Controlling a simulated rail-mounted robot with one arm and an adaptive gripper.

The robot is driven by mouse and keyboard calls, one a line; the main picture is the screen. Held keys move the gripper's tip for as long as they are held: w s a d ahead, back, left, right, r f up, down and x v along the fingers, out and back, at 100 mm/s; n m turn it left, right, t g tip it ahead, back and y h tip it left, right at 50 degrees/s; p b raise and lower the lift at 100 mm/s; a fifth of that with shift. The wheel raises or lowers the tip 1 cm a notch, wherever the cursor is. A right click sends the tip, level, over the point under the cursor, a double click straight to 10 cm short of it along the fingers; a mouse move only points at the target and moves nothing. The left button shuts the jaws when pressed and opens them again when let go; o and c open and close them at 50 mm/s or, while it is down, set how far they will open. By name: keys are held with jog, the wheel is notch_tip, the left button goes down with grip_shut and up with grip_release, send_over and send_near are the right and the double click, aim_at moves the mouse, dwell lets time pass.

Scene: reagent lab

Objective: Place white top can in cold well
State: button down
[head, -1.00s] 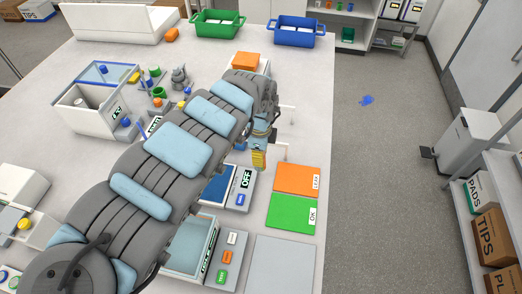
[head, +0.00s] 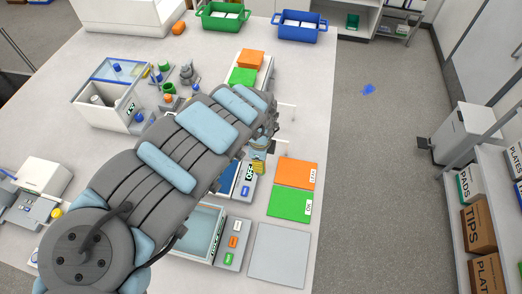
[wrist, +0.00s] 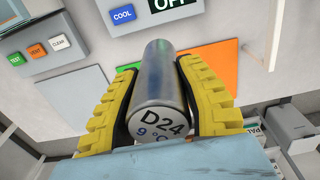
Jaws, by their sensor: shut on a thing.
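My gripper (head: 259,157) has yellow ribbed fingers and is shut on a metal can (wrist: 162,80). The can's pale end faces the wrist camera and reads "D24" and "9 °C". In the head view my arm hides most of the can. The cooling unit has a blue COOL button (wrist: 123,15) and a display (wrist: 170,4) reading OFF. In the head view this unit (head: 247,185) is just below my gripper, its blue part largely behind my arm. The held can is above the table, apart from the unit's panel. The well opening is not clearly visible.
An orange pad (head: 297,173) and a green pad (head: 290,203) lie right of the unit. A glass-walled bath (head: 205,232) and a bare grey plate (head: 277,255) are nearer. Green (head: 223,16) and blue (head: 299,26) bins stand at the back edge.

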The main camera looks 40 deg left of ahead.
jog(key=shift+s+d+r+p, duration=0.4)
jog(key=shift+s+p, duration=0.25)
jog(key=shift+p, duration=0.4)
jog(key=shift+s+d+r+p, duration=0.35)
jog(key=shift+s+p, duration=0.3)
jog(key=shift+p, duration=0.4)
